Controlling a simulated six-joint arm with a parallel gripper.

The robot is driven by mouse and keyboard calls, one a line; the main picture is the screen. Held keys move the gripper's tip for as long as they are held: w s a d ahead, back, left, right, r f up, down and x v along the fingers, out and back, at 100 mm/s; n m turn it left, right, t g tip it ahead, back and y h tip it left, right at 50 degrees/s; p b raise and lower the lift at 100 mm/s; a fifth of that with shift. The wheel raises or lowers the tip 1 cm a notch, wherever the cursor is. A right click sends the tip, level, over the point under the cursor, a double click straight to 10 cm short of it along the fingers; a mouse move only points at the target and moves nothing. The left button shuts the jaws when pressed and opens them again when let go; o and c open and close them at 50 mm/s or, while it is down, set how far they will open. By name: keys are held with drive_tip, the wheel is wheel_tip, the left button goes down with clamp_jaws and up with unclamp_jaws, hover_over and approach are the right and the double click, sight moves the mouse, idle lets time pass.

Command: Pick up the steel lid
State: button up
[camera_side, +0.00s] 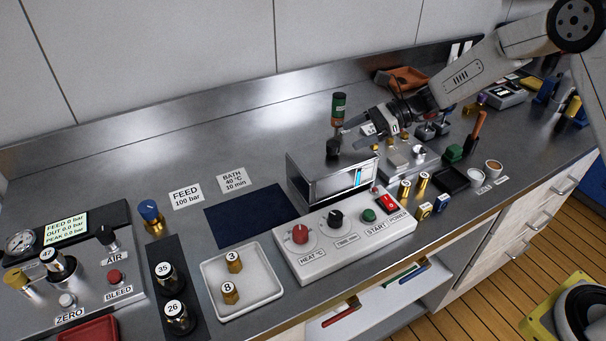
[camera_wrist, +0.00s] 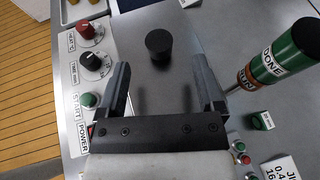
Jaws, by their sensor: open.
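The steel lid (camera_wrist: 150,90) is a flat grey metal plate with a round black knob (camera_wrist: 158,42). In the side view the lid (camera_side: 312,166) lies on top of the steel bath box (camera_side: 330,188), its knob (camera_side: 333,147) upright. My gripper (camera_side: 352,133) is open and empty, close to the right of the knob in the side view. In the wrist view my gripper (camera_wrist: 160,65) has a finger on either side, with the knob just beyond the fingertips, roughly centred between them. I cannot tell the exact height of the fingers above the lid.
A green and orange cylinder marked DONE (camera_wrist: 280,55) stands close to my right finger in the wrist view. The control panel (camera_side: 345,235) with knobs is in front of the bath. A dark blue mat (camera_side: 250,215) lies clear to the left. A white tray (camera_side: 240,275) holds brass pieces.

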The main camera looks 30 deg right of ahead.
sight(338, 143)
drive_tip(key=shift+a+f, duration=0.1)
drive_tip(key=shift+a, duration=0.15)
drive_tip(key=shift+x, duration=2.45)
drive_tip(key=shift+d, duration=0.1)
clamp_jaws()
